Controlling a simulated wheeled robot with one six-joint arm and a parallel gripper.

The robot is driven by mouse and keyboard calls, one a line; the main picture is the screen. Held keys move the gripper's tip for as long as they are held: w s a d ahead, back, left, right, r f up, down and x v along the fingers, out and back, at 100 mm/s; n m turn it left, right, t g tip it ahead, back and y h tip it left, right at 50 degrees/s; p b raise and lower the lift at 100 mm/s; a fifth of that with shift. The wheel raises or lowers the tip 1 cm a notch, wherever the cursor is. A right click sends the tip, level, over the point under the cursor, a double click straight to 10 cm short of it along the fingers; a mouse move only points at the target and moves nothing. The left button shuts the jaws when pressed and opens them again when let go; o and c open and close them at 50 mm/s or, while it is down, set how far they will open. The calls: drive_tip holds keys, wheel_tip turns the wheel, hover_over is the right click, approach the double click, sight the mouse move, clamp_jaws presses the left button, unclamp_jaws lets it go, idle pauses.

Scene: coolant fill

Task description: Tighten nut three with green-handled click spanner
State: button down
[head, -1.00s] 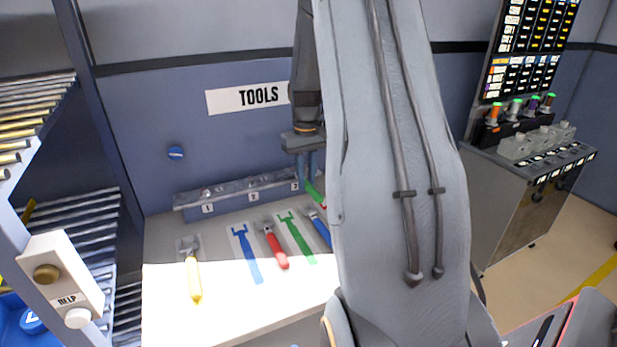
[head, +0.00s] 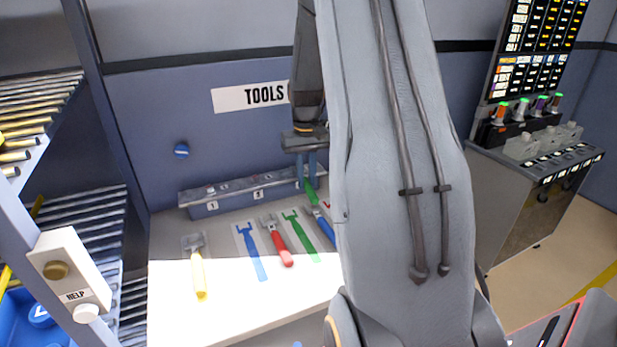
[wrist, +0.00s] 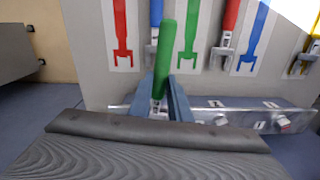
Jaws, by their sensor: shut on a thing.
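My gripper (head: 309,172) is shut on the green-handled click spanner (wrist: 163,55). In the wrist view its fingers (wrist: 165,102) close around the spanner's grey metal part, and the green handle points up the picture, away from the nut bar. The green handle also shows below my gripper in the head view. The metal nut bar (head: 240,193) runs along the back of the bench, with labels 1 and 2 readable. My gripper is at its right end. Nut three and the spanner's jaw are hidden behind my gripper, so I cannot tell whether they touch.
A yellow spanner (head: 199,275), a red one (head: 278,243) and a blue one (head: 322,228) lie on the bench (head: 225,315) beside blue and green painted outlines. A shelf rack stands left, a grey console (head: 530,190) right. The bench front is clear.

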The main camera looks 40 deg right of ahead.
drive_tip(key=shift+w+a, duration=0.1)
drive_tip(key=shift+a, duration=0.05)
idle(0.3)
drive_tip(key=shift+w+a+m, duration=0.2)
drive_tip(key=shift+a+m, duration=0.3)
drive_tip(key=shift+m, duration=0.3)
drive_tip(key=shift+w+a+m+p, duration=0.4)
drive_tip(key=shift+a+m, duration=0.15)
drive_tip(key=shift+m, duration=0.25)
drive_tip(key=shift+w+a+m, duration=0.4)
drive_tip(key=shift+a+m, duration=0.1)
drive_tip(key=shift+m, duration=0.3)
drive_tip(key=shift+w+a, duration=0.1)
drive_tip(key=shift+w, duration=0.05)
drive_tip(key=shift+s, duration=0.2)
idle(0.4)
